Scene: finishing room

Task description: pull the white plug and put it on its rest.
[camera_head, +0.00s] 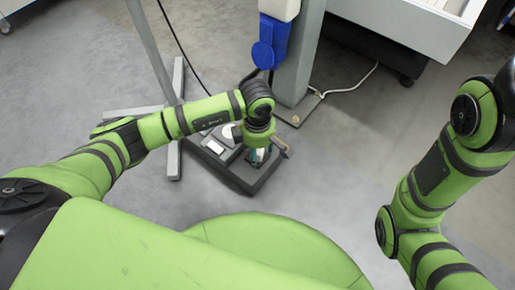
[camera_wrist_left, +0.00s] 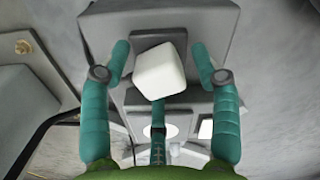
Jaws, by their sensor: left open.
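The white plug (camera_wrist_left: 160,72) is a rounded white block standing on a grey unit (camera_wrist_left: 190,22) in the left wrist view. My left gripper (camera_wrist_left: 162,62) is open, with one teal finger on each side of the plug and a small gap showing at both sides. In the head view the left gripper (camera_head: 262,157) points down over the dark grey unit (camera_head: 238,180) on the floor and hides the plug. I cannot tell which part is the plug's rest. My right gripper is out of view; only its arm shows.
A stand (camera_head: 178,100) is at the left. The floor right of the unit is clear.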

